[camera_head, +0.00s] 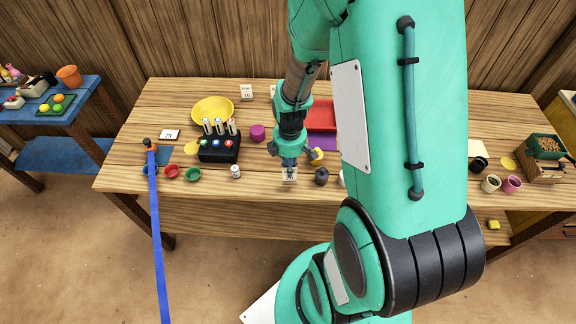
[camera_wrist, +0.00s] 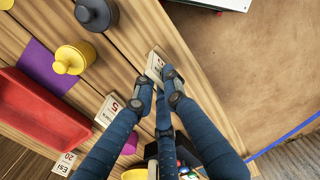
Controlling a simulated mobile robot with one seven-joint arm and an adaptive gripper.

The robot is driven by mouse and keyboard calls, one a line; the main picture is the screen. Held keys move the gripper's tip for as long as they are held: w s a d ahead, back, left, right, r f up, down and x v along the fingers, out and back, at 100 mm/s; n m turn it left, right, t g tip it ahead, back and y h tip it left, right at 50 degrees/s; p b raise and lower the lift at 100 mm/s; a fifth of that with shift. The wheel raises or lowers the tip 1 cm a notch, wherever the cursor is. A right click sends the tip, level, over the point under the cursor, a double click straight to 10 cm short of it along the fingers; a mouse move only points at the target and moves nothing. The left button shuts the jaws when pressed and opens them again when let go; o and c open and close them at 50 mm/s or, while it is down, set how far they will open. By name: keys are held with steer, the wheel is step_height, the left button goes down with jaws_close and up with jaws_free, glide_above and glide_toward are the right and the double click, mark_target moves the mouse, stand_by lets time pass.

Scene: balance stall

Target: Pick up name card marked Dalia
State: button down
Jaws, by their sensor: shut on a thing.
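In the head view, my gripper (camera_head: 289,163) points down near the front edge of the table. Its fingertips are at a small white card (camera_head: 290,176). The wrist view also shows this card (camera_wrist: 155,64) between the fingertips of my gripper (camera_wrist: 157,82), which is shut on it. Dark print shows on the card, but I cannot read a name. The fingers hide part of it, and I cannot tell whether it is clear of the table. A second white card (camera_wrist: 107,109), marked 5, lies left of the fingers in the wrist view.
A yellow knobbed weight (camera_wrist: 74,58) and a dark one (camera_wrist: 97,13) stand close by. A red tray (camera_wrist: 38,108) lies on the table. A black block (camera_head: 219,149) with upright cards and a small white jar (camera_head: 235,171) stand left of my gripper.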

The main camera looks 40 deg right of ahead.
steer(key=s+a+r+p, duration=0.1)
steer(key=s+a, duration=0.5)
steer(key=s, duration=0.6)
steer(key=shift+s+r+p, duration=0.15)
steer(key=shift+s+p, duration=0.2)
steer(key=shift+p, duration=0.1)
steer(key=shift+r, duration=0.1)
